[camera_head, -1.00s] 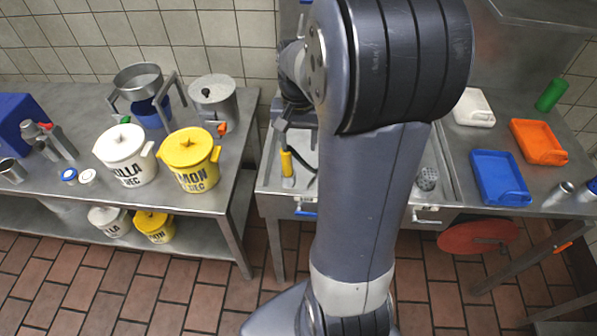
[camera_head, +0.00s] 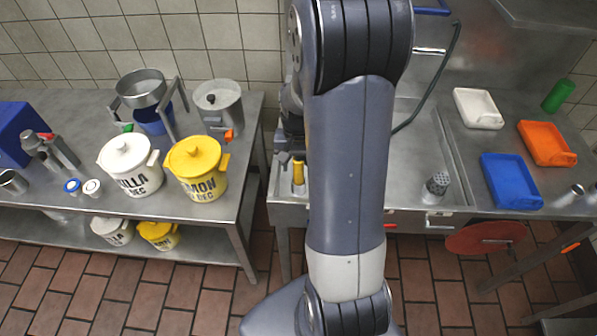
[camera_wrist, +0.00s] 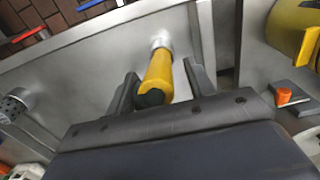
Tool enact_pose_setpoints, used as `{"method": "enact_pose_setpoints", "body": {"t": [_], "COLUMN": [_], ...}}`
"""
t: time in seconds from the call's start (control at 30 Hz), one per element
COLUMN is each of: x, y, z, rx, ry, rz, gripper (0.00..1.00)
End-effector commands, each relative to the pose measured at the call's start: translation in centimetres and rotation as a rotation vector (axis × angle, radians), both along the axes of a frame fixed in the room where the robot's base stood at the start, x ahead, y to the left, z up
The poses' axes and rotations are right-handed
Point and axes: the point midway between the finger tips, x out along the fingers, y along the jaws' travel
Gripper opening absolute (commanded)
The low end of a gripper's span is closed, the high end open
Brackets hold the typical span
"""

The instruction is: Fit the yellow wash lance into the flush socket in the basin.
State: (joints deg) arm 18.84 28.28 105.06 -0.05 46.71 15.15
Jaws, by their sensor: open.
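The yellow wash lance (camera_head: 298,172) stands about upright at the left end of the basin (camera_head: 440,150), partly hidden by my arm in the head view. In the wrist view the yellow lance (camera_wrist: 158,72) has a pale metal part at its far end and a dark end close to my gripper. My gripper (camera_wrist: 159,66) is open, with one finger on each side of the lance and visible gaps. The metal end meets the basin's grey surface; I cannot tell whether it sits in the flush socket, which is not clearly visible.
A perforated metal cylinder (camera_head: 437,184) stands at the basin's right. A dark green hose (camera_head: 430,95) hangs behind my arm. White, orange (camera_head: 546,143) and blue (camera_head: 509,181) trays lie on the right counter. A yellow tub (camera_head: 197,168) and white tub (camera_head: 128,165) stand on the left table.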

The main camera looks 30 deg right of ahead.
Motion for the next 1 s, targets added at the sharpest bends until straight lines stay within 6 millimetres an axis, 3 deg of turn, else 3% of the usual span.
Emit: {"method": "enact_pose_setpoints", "body": {"t": [0.17, 0.4, 1.0], "x": [0.0, 0.0, 0.0], "y": [0.0, 0.0, 0.0], "z": [-1.6, -1.7, -1.7], "rx": [0.000, -0.001, -0.001], "ry": [0.002, -0.001, -0.001], "rz": [0.000, 0.000, 0.000], "gripper": [0.51, 0.51, 0.03]}}
